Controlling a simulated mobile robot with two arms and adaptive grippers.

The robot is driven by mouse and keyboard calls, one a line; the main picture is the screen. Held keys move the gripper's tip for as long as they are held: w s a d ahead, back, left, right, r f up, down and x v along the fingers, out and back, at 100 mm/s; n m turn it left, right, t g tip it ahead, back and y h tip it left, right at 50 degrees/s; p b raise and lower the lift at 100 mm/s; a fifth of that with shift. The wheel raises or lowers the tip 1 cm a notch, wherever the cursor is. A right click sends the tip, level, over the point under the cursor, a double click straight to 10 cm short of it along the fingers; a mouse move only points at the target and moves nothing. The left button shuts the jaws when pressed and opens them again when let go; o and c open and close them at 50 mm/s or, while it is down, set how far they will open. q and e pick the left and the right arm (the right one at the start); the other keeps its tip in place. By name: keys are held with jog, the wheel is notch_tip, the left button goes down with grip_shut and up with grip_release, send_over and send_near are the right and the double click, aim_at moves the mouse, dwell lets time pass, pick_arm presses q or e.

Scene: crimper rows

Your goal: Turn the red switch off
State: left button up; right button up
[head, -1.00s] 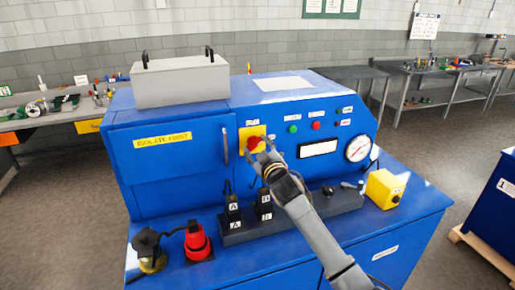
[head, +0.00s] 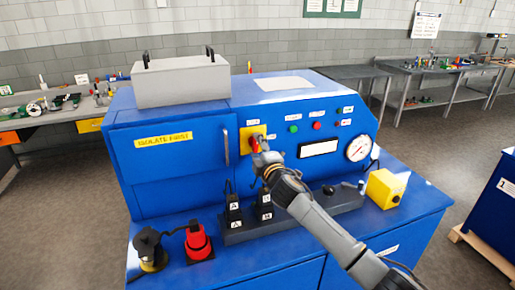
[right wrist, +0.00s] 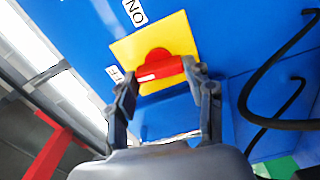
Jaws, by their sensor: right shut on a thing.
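The red switch (right wrist: 160,68) is a rotary knob on a yellow square plate (right wrist: 188,35) on the front of the blue machine. In the right wrist view its handle bar lies between my right gripper's (right wrist: 160,82) fingers, which are shut on it. An "ON" label (right wrist: 135,12) sits above the plate and another label, partly hidden, sits at its left. In the head view the right gripper (head: 261,147) covers part of the red switch (head: 256,142). My left gripper is not in view.
The blue machine (head: 170,170) carries a grey box on top, a gauge (head: 359,148) and small buttons. Black A and B blocks, a red plug (head: 198,243) and a yellow box (head: 385,188) stand on the ledge below. Black cables (right wrist: 270,70) hang right of the plate.

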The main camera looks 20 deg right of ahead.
jog(key=shift+n, duration=0.6)
jog(key=shift+f, duration=0.1)
jog(key=o, duration=1.2)
jog(key=shift+c, duration=0.2)
jog(key=shift+s, duration=0.1)
jog(key=s, duration=1.2)
jog(key=shift+d, duration=0.2)
jog(key=shift+w, duration=0.1)
